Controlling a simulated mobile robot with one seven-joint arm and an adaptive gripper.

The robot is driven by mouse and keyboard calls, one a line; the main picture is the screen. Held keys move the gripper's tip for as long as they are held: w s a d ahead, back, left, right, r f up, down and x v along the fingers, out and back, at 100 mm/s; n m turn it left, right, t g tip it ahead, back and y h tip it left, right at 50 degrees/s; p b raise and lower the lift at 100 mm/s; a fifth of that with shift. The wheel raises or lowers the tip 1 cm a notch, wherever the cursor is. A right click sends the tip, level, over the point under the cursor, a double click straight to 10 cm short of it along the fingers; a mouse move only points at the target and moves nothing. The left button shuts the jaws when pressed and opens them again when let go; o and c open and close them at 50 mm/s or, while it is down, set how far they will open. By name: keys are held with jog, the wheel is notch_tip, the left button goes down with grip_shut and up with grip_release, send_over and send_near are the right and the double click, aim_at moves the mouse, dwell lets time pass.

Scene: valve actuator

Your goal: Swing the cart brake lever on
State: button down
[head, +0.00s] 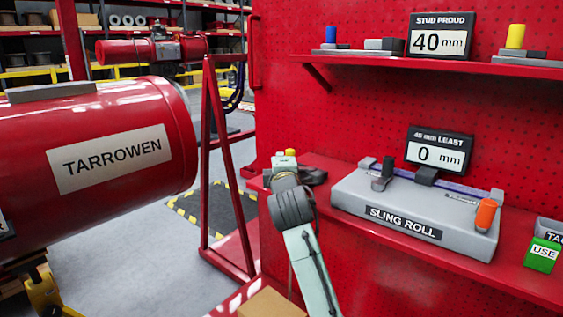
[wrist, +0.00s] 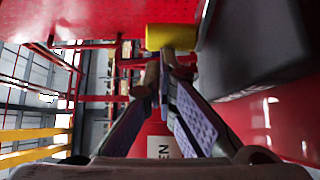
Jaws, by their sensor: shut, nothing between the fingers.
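No part is clearly marked as the cart brake lever. A yellow fitting (head: 45,292) shows low at the left edge of the head view, under the red TARROWEN cylinder (head: 110,160); I cannot tell if it is the lever. In the wrist view my gripper (wrist: 166,62) is shut and empty, its two fingers meeting at the tips. A yellow round-ended piece (wrist: 171,37) lies just past the tips; I cannot tell whether they touch. In the head view my arm's wrist hides the fingers.
The red bench holds a grey SLING ROLL box (head: 400,212) with an orange handle (head: 486,215). A dark block (wrist: 250,45) is close on the wrist view's right. A red frame (head: 212,150) stands behind the arm. Grey floor (head: 120,250) is open between cylinder and bench.

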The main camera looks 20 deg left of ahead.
jog(key=shift+p+x, duration=0.3)
jog(key=shift+x, duration=0.8)
jog(key=shift+w, duration=0.1)
